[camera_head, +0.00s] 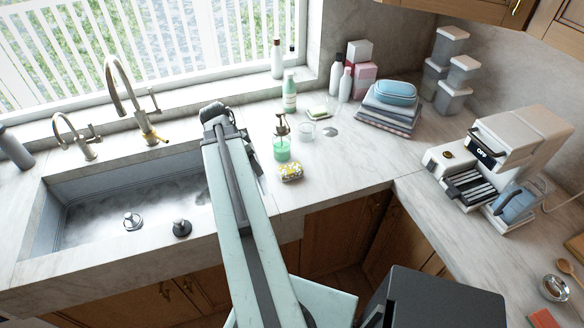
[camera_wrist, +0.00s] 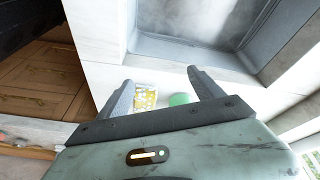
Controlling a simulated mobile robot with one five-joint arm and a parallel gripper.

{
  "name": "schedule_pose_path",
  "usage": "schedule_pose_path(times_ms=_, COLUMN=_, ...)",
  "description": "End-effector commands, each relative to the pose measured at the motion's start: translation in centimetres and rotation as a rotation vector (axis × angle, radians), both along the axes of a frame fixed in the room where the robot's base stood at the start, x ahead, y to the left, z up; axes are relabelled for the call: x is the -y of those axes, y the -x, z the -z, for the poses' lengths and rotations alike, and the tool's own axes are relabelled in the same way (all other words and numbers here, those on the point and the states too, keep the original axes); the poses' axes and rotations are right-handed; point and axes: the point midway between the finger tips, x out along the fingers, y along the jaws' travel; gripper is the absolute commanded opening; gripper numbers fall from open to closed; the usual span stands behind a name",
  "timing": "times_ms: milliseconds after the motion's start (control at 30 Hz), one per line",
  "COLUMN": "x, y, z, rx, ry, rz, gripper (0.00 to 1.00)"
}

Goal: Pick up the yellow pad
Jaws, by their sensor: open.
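The yellow pad (camera_head: 291,172) is a small block with a yellow-and-white pattern. It lies on the marble counter right of the sink, near the front edge. In the wrist view the yellow pad (camera_wrist: 146,97) shows between the fingers of my gripper (camera_wrist: 160,76), closer to the left finger and partly hidden by the gripper body. My gripper is open, with nothing held between its fingers. In the head view my arm hides most of the gripper.
A green soap bottle (camera_head: 282,143) with a pump stands just behind the pad; its green (camera_wrist: 180,99) shows near the right finger. The sink (camera_head: 60,225) is to the left.

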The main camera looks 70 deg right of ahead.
Motion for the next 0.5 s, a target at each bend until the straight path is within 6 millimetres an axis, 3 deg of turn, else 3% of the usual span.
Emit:
schedule_pose_path(times_ms=33, x=2.4, y=3.6, z=-0.5, rx=0.005, ry=0.031, rz=0.134, gripper=0.76)
schedule_pose_path(times_ms=100, x=4.4, y=7.0, z=-0.8, rx=0.009, ry=0.067, rz=0.269, gripper=0.76)
schedule_pose_path(times_ms=200, x=5.7, y=9.7, z=-1.0, rx=0.011, ry=0.096, rz=0.372, gripper=0.76)
schedule_pose_path(times_ms=367, x=6.1, y=10.7, z=-1.0, rx=0.013, ry=0.107, rz=0.41, gripper=0.76)
schedule_pose_path(times_ms=500, x=6.3, y=10.9, z=0.4, rx=0.012, ry=0.106, rz=0.409, gripper=0.76)
